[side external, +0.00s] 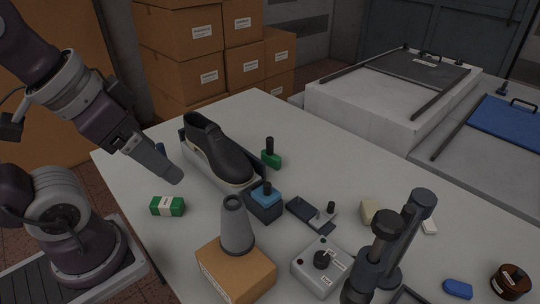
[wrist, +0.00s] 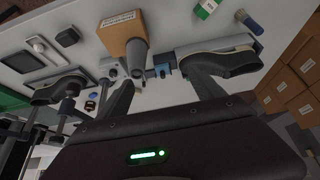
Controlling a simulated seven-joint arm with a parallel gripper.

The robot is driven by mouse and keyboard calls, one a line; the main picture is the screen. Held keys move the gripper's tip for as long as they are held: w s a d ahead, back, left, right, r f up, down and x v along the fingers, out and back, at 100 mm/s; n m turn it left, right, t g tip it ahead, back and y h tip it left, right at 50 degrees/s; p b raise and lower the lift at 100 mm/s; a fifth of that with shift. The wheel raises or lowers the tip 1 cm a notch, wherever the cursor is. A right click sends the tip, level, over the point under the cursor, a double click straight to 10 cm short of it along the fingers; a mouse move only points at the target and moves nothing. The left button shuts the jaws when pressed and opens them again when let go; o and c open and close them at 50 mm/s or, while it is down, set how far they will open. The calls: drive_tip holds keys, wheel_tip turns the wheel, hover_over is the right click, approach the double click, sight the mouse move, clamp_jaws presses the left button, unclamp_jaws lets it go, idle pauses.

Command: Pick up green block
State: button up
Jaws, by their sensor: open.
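A green block with a white label (side external: 167,206) lies on the table near its left edge. It also shows in the wrist view (wrist: 205,9) at the top, partly cut off. A second, smaller green block (side external: 271,160) with a black upright knob stands behind the shoe. My gripper (side external: 173,177) is above the table's left side, apart from the labelled green block and higher than it. In the wrist view my gripper (wrist: 160,88) is open, its two fingers spread with nothing held between them.
A black shoe (side external: 214,150) sits on a grey stand near the table's middle. A grey cone (side external: 236,225) stands on a cardboard box (side external: 236,272). A blue-topped block (side external: 265,202) and a joystick box (side external: 322,267) are nearby. Table around the labelled green block is clear.

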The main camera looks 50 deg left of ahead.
drive_tip(key=c, duration=0.7)
drive_tip(key=m+g+y, duration=0.4)
drive_tip(key=m+y, duration=0.5)
drive_tip(key=m, duration=0.6)
approach(271, 143)
drive_tip(key=s+a+r, duration=0.3)
drive_tip(key=s, duration=0.5)
drive_tip(key=w+f+m+t+y, duration=0.1)
drive_tip(key=w+f+m, duration=0.1)
drive_tip(key=w+f+m+t+y, duration=0.1)
drive_tip(key=w+f+m, duration=0.1)
drive_tip(key=w, duration=0.1)
drive_tip(key=w+f+m+y, duration=0.1)
drive_tip(key=w+f+m, duration=0.1)
drive_tip(key=f, duration=0.1)
drive_tip(key=shift+w+d+m+t+y, duration=0.3)
drive_tip(key=shift+w+d+t+y, duration=0.05)
drive_tip(key=shift+t+y, duration=0.05)
drive_tip(key=shift+x, duration=1)
drive_tip(key=x, duration=0.5)
drive_tip(key=shift+d+f, duration=0.2)
drive_tip(key=shift+f, duration=0.15)
